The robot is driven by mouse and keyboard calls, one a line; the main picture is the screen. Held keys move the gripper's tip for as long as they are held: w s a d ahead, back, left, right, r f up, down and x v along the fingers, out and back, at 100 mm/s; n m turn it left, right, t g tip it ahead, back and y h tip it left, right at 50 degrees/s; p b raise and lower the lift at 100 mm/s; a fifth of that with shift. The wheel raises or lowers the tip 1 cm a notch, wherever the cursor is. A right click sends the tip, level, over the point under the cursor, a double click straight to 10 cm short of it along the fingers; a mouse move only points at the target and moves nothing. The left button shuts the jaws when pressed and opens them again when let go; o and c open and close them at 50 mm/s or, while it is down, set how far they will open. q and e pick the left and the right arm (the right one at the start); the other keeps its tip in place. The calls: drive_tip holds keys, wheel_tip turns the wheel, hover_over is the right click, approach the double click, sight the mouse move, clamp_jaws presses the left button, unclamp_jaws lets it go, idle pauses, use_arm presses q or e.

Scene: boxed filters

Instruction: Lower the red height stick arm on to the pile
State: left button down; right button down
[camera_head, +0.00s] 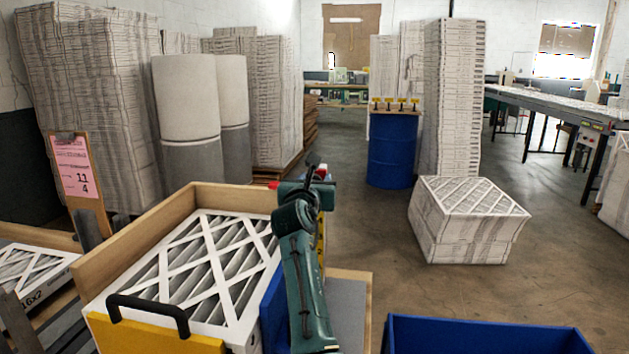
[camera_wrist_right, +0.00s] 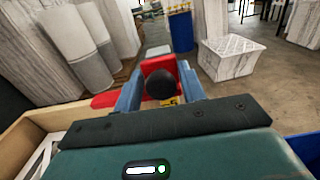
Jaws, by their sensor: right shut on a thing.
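The pile is white-framed pleated filters (camera_head: 188,262) inside a wooden-sided box, with the top filter face up. The red height stick arm (camera_wrist_right: 105,100) reaches left from its red block in the right wrist view. A small red end of it (camera_head: 274,186) shows above the box's far right corner in the head view. My right gripper (camera_wrist_right: 161,84) is shut on the stick arm's red block, with a finger on each side of its black knob (camera_wrist_right: 160,85). My right arm hides most of the stick. Whether the arm touches the pile cannot be told. My left gripper is not in view.
A yellow plate with a black handle (camera_head: 148,309) stands at the box front. A blue bin (camera_head: 485,335) is at the lower right. A filter stack (camera_head: 466,222) stands on the floor beyond, near a blue drum (camera_head: 392,150). A pink card (camera_head: 73,165) stands left.

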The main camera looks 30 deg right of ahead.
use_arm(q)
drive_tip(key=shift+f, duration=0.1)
use_arm(e)
wheel_tip(320, 180, down, 4)
drive_tip(key=shift+f, duration=0.1)
drive_tip(key=c, duration=1.1)
unclamp_jaws()
